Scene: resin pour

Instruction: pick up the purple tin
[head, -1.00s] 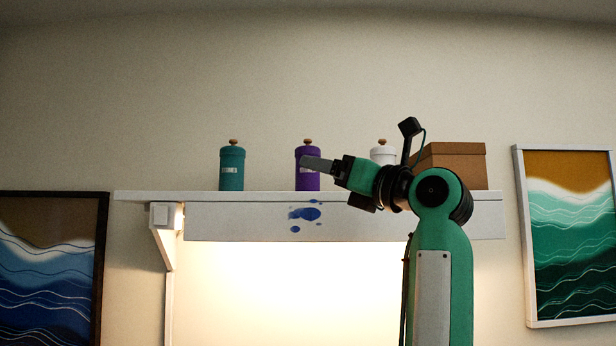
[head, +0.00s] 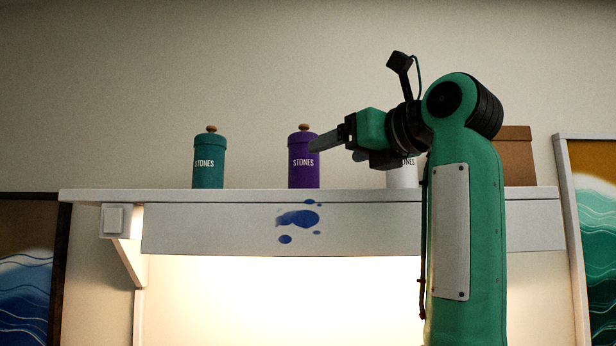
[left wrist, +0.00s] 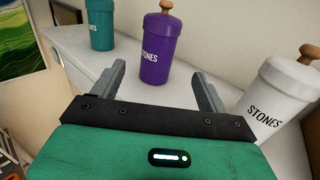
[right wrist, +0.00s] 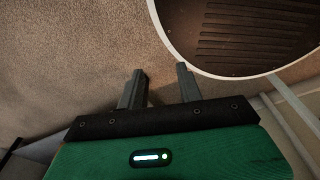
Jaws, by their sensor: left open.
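The purple tin (head: 302,168) stands upright on the white shelf, with a wooden knob on its lid and the word STONES on its front. In the left wrist view the purple tin (left wrist: 159,48) is just beyond and between the open fingers. My left gripper (head: 318,148) is open and empty, level with the tin's upper part and at its right side in the head view. In the left wrist view the left gripper (left wrist: 160,88) has the tin ahead of its fingertips. My right gripper (right wrist: 160,82) is open and empty, away from the shelf.
A teal tin (head: 209,165) stands left of the purple tin. A white tin (head: 402,176), partly hidden by my arm, stands to the right, then a brown box (head: 519,158). The shelf (head: 250,196) is clear between tins. A round white-rimmed object (right wrist: 180,45) is near my right gripper.

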